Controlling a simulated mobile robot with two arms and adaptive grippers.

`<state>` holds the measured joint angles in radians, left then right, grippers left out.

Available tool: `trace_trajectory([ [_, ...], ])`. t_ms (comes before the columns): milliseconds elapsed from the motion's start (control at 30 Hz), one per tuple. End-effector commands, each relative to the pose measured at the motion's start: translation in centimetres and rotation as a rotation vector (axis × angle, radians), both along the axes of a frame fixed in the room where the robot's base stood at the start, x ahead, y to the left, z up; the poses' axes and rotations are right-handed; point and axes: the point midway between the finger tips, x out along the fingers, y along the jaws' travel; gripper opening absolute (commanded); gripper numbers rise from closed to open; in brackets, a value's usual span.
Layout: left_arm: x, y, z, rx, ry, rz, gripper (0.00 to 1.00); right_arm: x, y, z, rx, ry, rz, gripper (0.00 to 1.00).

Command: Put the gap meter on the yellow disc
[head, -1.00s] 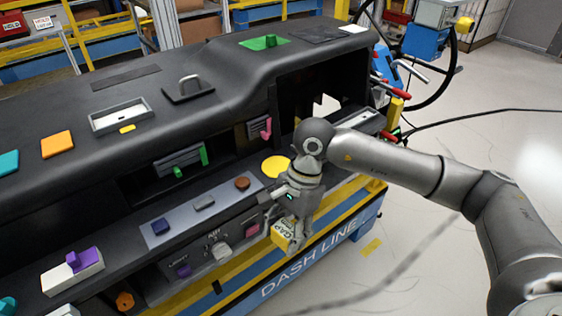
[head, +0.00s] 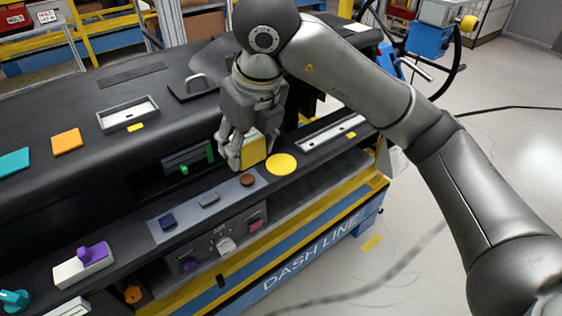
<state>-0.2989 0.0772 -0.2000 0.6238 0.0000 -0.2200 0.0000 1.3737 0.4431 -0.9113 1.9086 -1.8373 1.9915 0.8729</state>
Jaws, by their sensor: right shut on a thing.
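The gap meter (head: 254,149) is a small yellow block, partly hidden by the fingers. My right gripper (head: 238,154) is shut on it, pointing down over the dashboard. The yellow disc (head: 281,165) lies flat on the dashboard's front ledge, just right of the gap meter in the picture. The disc is bare. I cannot tell exactly how high the block is above the ledge. My left gripper is not in view.
A brown round button (head: 247,180) and a panel with a grey (head: 209,198) and a dark blue button (head: 168,221) lie left of the disc. A long pale tray (head: 330,128) lies to the right. The dashboard's overhang (head: 185,130) rises behind.

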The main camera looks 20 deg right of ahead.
Motion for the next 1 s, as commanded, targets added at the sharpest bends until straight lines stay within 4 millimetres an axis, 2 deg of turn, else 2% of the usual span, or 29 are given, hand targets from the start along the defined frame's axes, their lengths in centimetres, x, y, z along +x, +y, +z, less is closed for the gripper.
trace_trajectory([
  [67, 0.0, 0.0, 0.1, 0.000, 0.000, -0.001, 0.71, 0.2, 0.0, 0.5, 0.001, -0.001, -0.034, 0.22],
  [167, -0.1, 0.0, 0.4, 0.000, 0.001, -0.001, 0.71, 0.9, -0.7, 0.2, 0.002, 0.005, -0.056, 0.22],
  [467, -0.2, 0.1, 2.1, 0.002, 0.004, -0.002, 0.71, 6.1, -5.6, -2.8, 0.002, 0.008, -0.059, 0.22],
  [600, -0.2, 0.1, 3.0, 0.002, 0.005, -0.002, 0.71, 7.9, -7.4, -5.4, -0.002, 0.008, -0.056, 0.22],
  [733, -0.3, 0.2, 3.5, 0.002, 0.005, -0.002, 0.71, 9.0, -8.4, -7.3, 0.000, 0.005, -0.054, 0.22],
  [1000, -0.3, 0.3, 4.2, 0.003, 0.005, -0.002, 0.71, 10.3, -9.5, -9.3, 0.000, 0.004, -0.054, 0.22],
])
